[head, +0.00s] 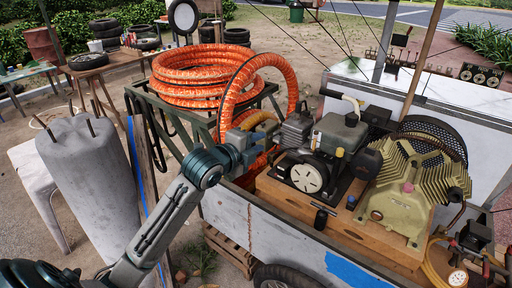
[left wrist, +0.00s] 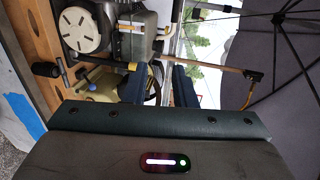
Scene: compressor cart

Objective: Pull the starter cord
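The engine (head: 325,150) sits on a wooden base on the cart, with a round white slotted starter cover (head: 305,176) facing front. A black handle (head: 322,218), apparently the starter cord's grip, is at the base's front edge below the cover. In the left wrist view the cover (left wrist: 85,30) is at upper left, with the black handle (left wrist: 46,70) below it. My left gripper (head: 246,138) is left of the engine, apart from the handle. Its two dark fingers (left wrist: 159,82) stand apart with nothing between them. The cord itself is hard to make out. My right gripper is out of view.
A large orange hose coil (head: 205,78) lies on a rack behind my left gripper, and a loop arches over it. A yellow-green compressor (head: 415,190) stands right of the engine. A grey cylinder (head: 88,175) is at left.

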